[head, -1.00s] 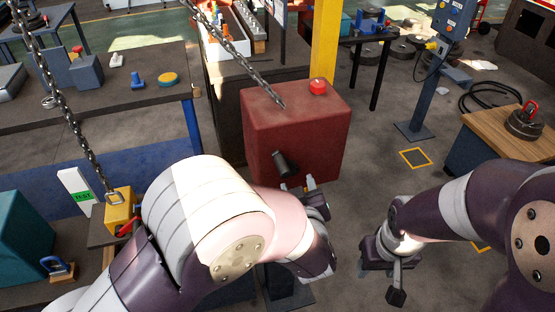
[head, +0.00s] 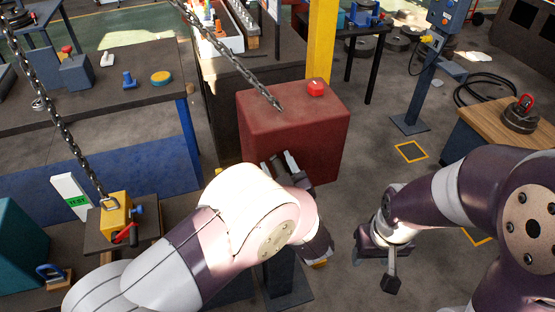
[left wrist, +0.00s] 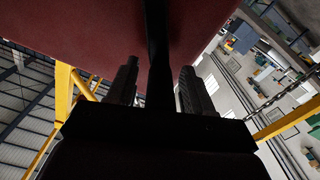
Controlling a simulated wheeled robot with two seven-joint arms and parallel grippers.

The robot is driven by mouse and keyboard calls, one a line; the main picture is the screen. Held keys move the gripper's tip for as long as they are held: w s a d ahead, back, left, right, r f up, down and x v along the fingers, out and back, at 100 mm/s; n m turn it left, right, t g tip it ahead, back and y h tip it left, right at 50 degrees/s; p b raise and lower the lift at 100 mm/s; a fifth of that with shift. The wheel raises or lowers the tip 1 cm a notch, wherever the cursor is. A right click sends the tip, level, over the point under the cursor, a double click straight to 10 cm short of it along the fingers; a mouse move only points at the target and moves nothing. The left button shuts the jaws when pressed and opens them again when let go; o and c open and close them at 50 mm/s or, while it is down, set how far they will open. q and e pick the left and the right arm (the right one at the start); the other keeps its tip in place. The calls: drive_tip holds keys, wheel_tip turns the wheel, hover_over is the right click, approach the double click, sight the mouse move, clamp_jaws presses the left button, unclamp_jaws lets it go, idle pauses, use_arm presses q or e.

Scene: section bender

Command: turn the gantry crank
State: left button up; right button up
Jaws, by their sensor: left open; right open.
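The red box-shaped gantry housing (head: 300,130) stands in the middle of the head view. My left gripper (head: 280,162) is at its front face, open, fingers pointing up toward it. The crank is hidden behind the gripper in the head view. In the left wrist view a dark bar, which looks like part of the crank (left wrist: 158,55), runs between the two open fingers of my left gripper (left wrist: 158,88); I cannot tell whether they touch it. The housing also shows there (left wrist: 90,30). My right gripper (head: 378,262) is open and empty at the lower right, apart from the housing.
A red button (head: 316,88) sits on top of the housing. A yellow post (head: 320,45) rises behind it. A chain (head: 225,50) hangs in front, another ends at a yellow block (head: 116,212) on the left. A wooden table (head: 490,130) stands right.

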use_arm(q)
drive_tip(key=shift+w+a, duration=0.15)
drive_tip(key=shift+w, duration=0.1)
use_arm(e)
drive_tip(key=shift+s+r, duration=0.1)
drive_tip(key=shift+r, duration=0.05)
